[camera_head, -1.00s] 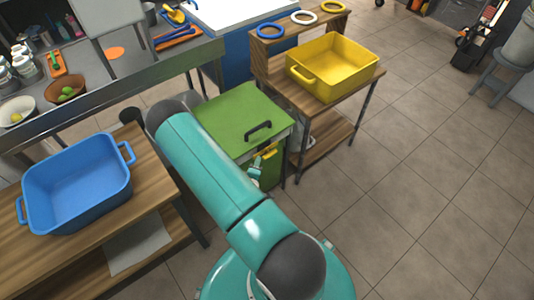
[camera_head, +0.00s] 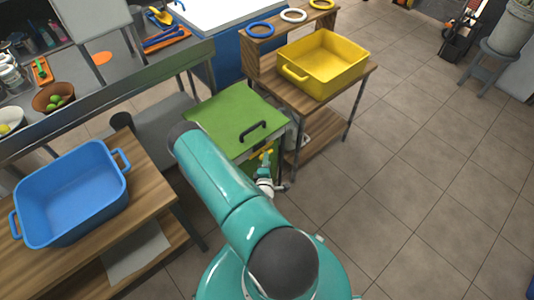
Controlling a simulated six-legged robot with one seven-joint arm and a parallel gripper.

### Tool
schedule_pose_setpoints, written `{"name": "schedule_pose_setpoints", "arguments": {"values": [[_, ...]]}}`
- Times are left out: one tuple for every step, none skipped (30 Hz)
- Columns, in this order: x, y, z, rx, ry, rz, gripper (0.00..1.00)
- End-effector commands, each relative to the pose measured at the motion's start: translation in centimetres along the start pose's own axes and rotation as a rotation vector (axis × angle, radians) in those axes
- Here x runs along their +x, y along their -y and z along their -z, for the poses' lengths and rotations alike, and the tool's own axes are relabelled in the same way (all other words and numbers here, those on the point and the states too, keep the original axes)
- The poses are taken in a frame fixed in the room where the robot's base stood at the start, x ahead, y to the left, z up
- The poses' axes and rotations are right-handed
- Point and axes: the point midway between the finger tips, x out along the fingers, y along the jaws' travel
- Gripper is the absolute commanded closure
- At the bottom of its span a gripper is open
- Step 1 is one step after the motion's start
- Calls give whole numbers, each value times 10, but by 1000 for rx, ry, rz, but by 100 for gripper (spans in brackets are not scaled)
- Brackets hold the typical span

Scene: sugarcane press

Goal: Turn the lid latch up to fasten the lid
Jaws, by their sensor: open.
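The green lid (camera_head: 232,112) lies flat on top of the press box, with a black handle (camera_head: 255,130) near its front edge. A small yellow piece, which looks like the lid latch (camera_head: 267,154), shows just below the lid's front edge. My gripper (camera_head: 268,170) is at the front of the box, close below the yellow piece. It is small in the view and partly hidden by my teal arm. I cannot tell whether it touches the latch, nor which way the latch is turned.
A wooden stand with a yellow tub (camera_head: 325,62) is close to the right of the box. A blue tub (camera_head: 72,195) sits on a wooden bench (camera_head: 150,197) at the left.

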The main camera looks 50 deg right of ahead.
Motion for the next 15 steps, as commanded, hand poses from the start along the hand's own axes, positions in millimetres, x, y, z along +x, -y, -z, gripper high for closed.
{"name": "schedule_pose_setpoints", "arguments": {"values": [[11,0,0,4,2,-3,60],[16,-1,0,4,1,-3,60],[23,-1,0,3,2,-2,60],[28,-1,0,2,2,-2,60],[32,-1,1,2,1,-3,60],[38,-1,2,3,0,-2,60],[41,-1,2,3,0,-1,60],[44,-1,2,3,0,-1,60],[47,-1,2,2,0,-1,60],[48,-1,2,1,0,-1,60],[50,-1,3,1,0,-1,60],[51,-1,3,1,0,-1,60],[51,-1,3,1,-1,-1,60],[52,-1,3,0,-1,0,60],[52,-1,3,0,-1,0,60]]}}
